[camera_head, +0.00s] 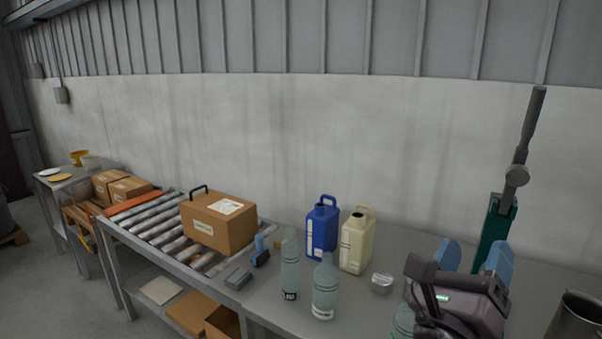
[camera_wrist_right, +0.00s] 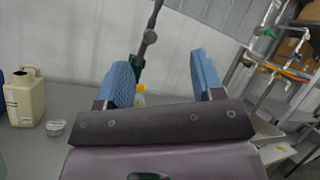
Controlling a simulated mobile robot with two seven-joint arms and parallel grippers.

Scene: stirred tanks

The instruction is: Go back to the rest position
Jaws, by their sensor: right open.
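My right gripper (camera_head: 473,258) is above the right part of the grey workbench (camera_head: 255,300). Its two blue fingers are apart, with nothing held between them. In the right wrist view the gripper (camera_wrist_right: 163,76) also shows open and empty. A teal device with a long grey lever (camera_head: 495,225) stands behind it, partly hidden by the fingers. It also shows in the right wrist view (camera_wrist_right: 150,38). A small yellow-topped item (camera_wrist_right: 141,89) shows beyond the left finger, partly hidden. My left gripper is not in view.
A blue jug (camera_head: 321,230), a cream jug (camera_head: 356,243), clear bottles (camera_head: 290,270) and a small clear dish (camera_head: 382,283) stand left of my right gripper. A metal beaker (camera_head: 577,318) is at the right edge. A box (camera_head: 218,222) sits on the roller conveyor (camera_head: 165,232).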

